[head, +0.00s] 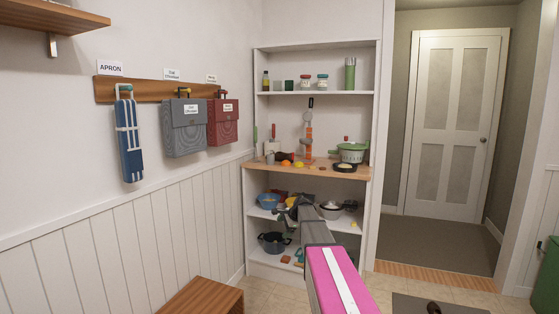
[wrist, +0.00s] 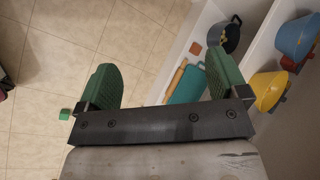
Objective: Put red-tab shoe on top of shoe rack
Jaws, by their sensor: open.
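I cannot make out the red-tab shoe in either view. A dark object (head: 433,308) is cut off at the bottom edge of the head view, on a grey mat, and I cannot tell what it is. No shoe rack is clearly identifiable; a low brown wooden piece (head: 200,296) stands at the lower left of the head view, only partly in frame.
A white shelf unit (head: 248,190) holds pots, bowls and jars. Near my gripper are a blue bowl (wrist: 294,38), a yellow bowl (wrist: 268,90) and a dark pot (wrist: 230,35). Bags and an apron hang on the left wall. A doorway with a white door (head: 450,125) is at the right.

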